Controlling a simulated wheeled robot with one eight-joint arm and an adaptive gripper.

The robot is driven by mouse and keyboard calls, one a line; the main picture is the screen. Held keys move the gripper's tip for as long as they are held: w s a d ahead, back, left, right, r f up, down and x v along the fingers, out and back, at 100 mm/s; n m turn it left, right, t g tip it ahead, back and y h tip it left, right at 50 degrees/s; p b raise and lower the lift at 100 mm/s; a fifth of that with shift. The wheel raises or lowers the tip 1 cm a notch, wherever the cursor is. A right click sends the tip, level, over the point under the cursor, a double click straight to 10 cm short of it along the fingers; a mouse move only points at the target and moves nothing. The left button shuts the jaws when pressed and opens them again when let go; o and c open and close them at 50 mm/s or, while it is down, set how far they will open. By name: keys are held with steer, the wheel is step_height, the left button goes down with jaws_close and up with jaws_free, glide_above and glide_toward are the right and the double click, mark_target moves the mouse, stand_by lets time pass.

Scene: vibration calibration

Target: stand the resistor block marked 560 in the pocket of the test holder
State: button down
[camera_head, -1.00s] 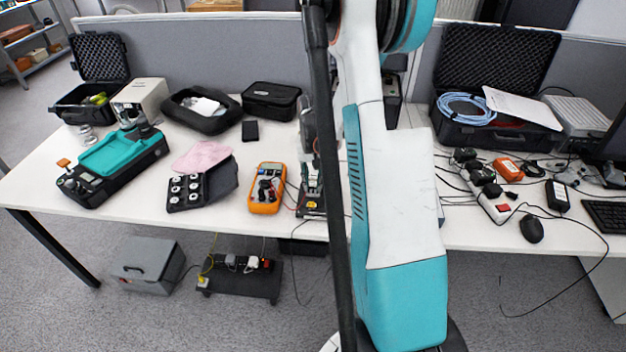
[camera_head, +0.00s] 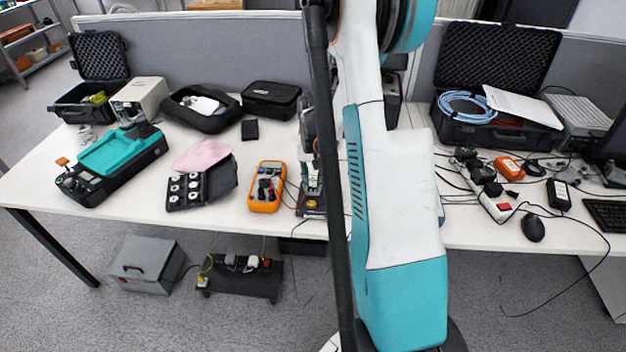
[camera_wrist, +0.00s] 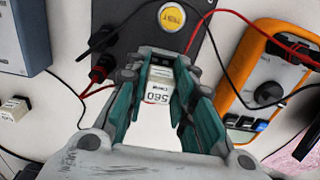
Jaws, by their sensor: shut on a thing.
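My gripper (camera_wrist: 164,68) shows in the wrist view with its teal fingers closed on the two sides of a small white block marked 560 (camera_wrist: 157,97). The mark reads upside down there. The dark plate of the test holder (camera_wrist: 128,42), with a round yellow label, lies just beyond the fingertips. The pocket is hidden by the fingers and the block, so I cannot tell whether the block is in it or above it. In the head view the holder (camera_head: 312,210) stands at the table's front edge, partly hidden by my arm.
An orange multimeter (camera_wrist: 262,85) is close on the right, with red and black leads around the holder. A blue-grey case (camera_wrist: 24,38) and another small white block (camera_wrist: 14,108) are on the left. In the head view a black tray with several round pieces (camera_head: 186,191) lies farther left.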

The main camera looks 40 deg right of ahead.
steer(key=shift+f+b, duration=0.35)
steer(key=shift+f, duration=0.1)
steer(key=c, duration=1.3)
jaws_free()
steer(key=shift+o, duration=0.6)
steer(key=o, duration=0.3)
steer(key=shift+r, duration=0.15)
steer(key=shift+r+p, duration=2.55)
steer(key=shift+r, duration=1.4)
